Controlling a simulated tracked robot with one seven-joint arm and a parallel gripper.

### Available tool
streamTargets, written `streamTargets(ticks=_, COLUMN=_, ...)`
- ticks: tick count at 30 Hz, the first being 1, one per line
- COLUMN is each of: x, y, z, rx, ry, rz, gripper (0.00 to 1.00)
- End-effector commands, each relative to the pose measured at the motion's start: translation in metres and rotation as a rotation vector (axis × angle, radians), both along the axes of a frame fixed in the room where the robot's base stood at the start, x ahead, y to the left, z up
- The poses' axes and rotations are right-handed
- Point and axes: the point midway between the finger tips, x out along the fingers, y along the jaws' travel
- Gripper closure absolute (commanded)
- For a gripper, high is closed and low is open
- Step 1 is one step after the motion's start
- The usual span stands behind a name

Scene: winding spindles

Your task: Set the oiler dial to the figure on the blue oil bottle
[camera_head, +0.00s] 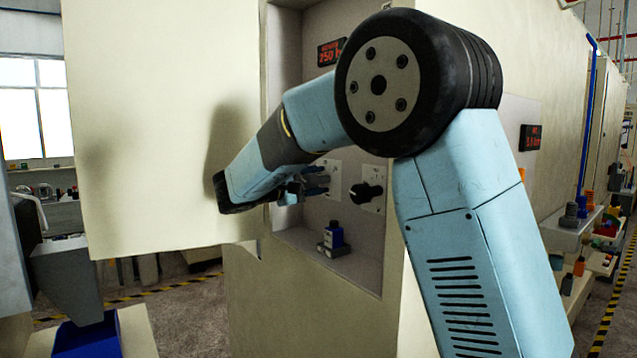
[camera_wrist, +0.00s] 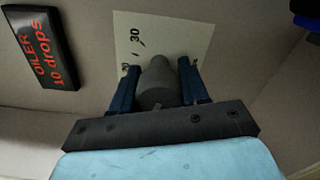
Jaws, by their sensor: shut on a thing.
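The oiler dial (camera_wrist: 158,88) is a dark grey knob on a pale plate (camera_wrist: 188,38) in the wrist view. The plate shows "30" and a tick mark; other marks are partly hidden. My gripper (camera_wrist: 156,70) is shut on the dial, with one dark blue finger on each side. In the head view my gripper (camera_head: 318,180) reaches into the recess at that plate. The oiler display (camera_wrist: 42,47) reads "OILER 10 drops" in red.
A second black knob (camera_head: 368,193) sits on a plate just right of my gripper. Red-lettered displays hang above (camera_head: 330,52) and on the right (camera_head: 530,137). A large cream panel (camera_head: 160,130) stands left of the recess. My arm hides part of the recess.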

Motion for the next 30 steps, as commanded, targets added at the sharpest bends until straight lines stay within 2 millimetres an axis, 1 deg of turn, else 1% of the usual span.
streamTargets(ticks=1, x=0.0002, y=0.0028, z=-0.0019, rx=0.024, ry=-0.031, rz=0.005, gripper=0.86)
streamTargets(ticks=9, x=0.0002, y=0.0030, z=-0.0014, rx=0.152, ry=-0.220, rz=0.005, gripper=0.86)
streamTargets(ticks=15, x=0.0002, y=0.0031, z=-0.0012, rx=0.222, ry=-0.323, rz=0.006, gripper=0.86)
streamTargets(ticks=21, x=0.0001, y=0.0035, z=-0.0012, rx=0.266, ry=-0.385, rz=0.007, gripper=0.86)
streamTargets(ticks=30, x=0.0000, y=0.0037, z=-0.0015, rx=0.286, ry=-0.416, rz=0.007, gripper=0.86)
